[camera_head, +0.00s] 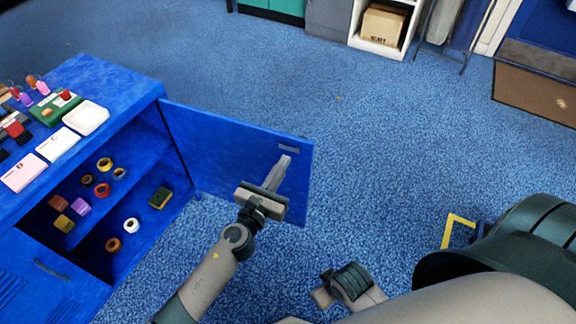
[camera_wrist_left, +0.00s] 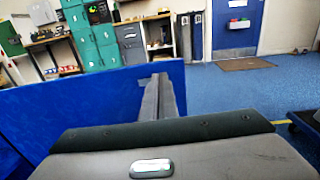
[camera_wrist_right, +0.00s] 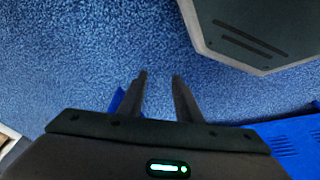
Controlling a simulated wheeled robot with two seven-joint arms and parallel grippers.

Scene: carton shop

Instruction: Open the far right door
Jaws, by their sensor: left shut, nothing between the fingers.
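The far right door (camera_head: 225,145) is a blue panel swung wide out from the blue cabinet (camera_head: 100,75), and the shelves behind it show. A small grey handle-like strip (camera_head: 289,148) sits near its free upper corner. My left gripper (camera_head: 285,160) is shut and empty, its fingertips in front of the door face near that strip; I cannot tell whether they touch it. In the left wrist view the door (camera_wrist_left: 90,108) lies left of and behind the shut fingers (camera_wrist_left: 160,78). My right gripper (camera_wrist_right: 160,75) is open and empty above the carpet.
Colourful rolls and a sponge-like block (camera_head: 160,197) lie on the cabinet shelves. Another blue door with a grey handle (camera_head: 50,269) is at lower left. White trays (camera_head: 86,117) and small items stand on top. Blue carpet right of the door is clear.

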